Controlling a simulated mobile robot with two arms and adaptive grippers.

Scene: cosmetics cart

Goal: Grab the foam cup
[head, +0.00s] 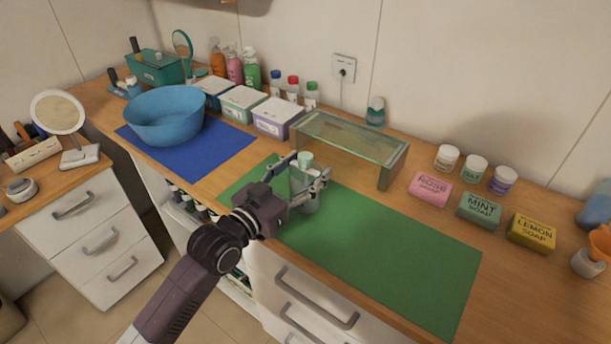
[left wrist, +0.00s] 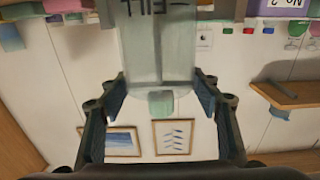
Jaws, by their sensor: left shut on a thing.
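The foam cup appears to be a clear, pale grey-green container (head: 305,198) with a mint-green knob or cap at one end. It is at the left end of the green mat (head: 390,250) and looks upright. My left gripper (head: 307,178) is shut around its upper part. In the left wrist view, the container (left wrist: 158,50) sits between both fingers, with upside-down lettering like "FILL" on it and the mint end (left wrist: 161,103) below. I cannot tell whether its base touches the mat. My right gripper is not in view.
A glass-topped riser (head: 350,137) stands right behind the container. A blue basin (head: 165,117) on a blue mat and lidded boxes (head: 243,104) are to the left. Soap bars (head: 430,189) and small jars (head: 447,157) are to the right. Most of the green mat is clear.

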